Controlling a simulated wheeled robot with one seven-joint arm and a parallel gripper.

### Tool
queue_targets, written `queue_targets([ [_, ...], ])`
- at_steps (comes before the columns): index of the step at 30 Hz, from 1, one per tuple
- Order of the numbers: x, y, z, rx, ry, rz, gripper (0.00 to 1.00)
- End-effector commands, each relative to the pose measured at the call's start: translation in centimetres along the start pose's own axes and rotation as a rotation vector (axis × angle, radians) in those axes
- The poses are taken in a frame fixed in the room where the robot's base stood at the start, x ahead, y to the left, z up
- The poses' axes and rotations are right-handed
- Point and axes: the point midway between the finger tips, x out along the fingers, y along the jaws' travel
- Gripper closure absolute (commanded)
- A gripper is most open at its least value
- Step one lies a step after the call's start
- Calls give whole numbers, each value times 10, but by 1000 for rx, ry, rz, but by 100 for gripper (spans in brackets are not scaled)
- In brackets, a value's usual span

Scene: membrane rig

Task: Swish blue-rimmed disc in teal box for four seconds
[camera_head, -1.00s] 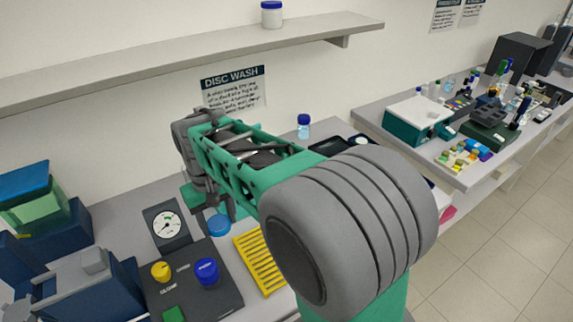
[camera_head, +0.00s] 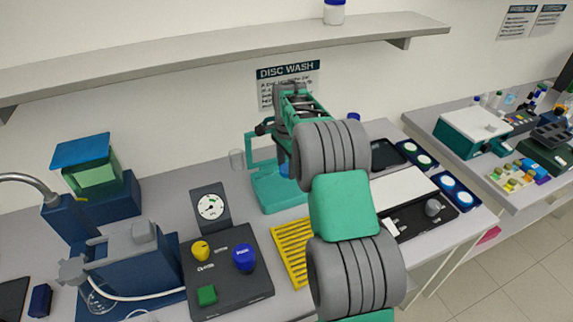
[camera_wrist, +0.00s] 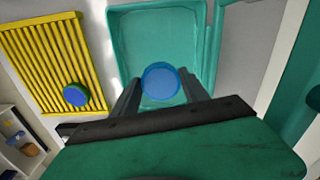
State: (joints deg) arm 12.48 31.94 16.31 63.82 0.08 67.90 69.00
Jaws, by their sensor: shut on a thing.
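The teal box (camera_head: 283,198) stands on the bench behind the yellow rack, its lid or back panel raised; in the wrist view its open inside (camera_wrist: 160,35) lies beneath my gripper. My gripper (camera_wrist: 160,88) is shut on the blue-rimmed disc (camera_wrist: 161,80), which sits between the fingertips over or in the box. I cannot tell how deep the disc is. In the head view my gripper (camera_head: 284,160) is over the box, partly hidden by my arm, with a bit of blue showing below it.
The yellow slotted rack (camera_head: 291,250) is in front of the box; a second blue disc with a green edge (camera_wrist: 76,95) lies on it. A dial gauge (camera_head: 211,207) and a dark control panel (camera_head: 228,275) with knobs stand left. A black tray and blue-ringed holders (camera_head: 455,190) lie right.

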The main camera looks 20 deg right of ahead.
Motion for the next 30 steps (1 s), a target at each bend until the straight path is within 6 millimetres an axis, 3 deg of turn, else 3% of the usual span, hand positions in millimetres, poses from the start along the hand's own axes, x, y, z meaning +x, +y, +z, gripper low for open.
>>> queue_targets([
  [15,74,0,1,-4,0,0,86],
  [25,77,0,1,-5,0,0,86],
  [26,76,-1,10,-10,0,0,86],
  [28,77,0,1,-3,0,0,86],
  [29,76,-2,17,-11,0,0,86],
  [30,77,1,-3,0,0,0,86],
])
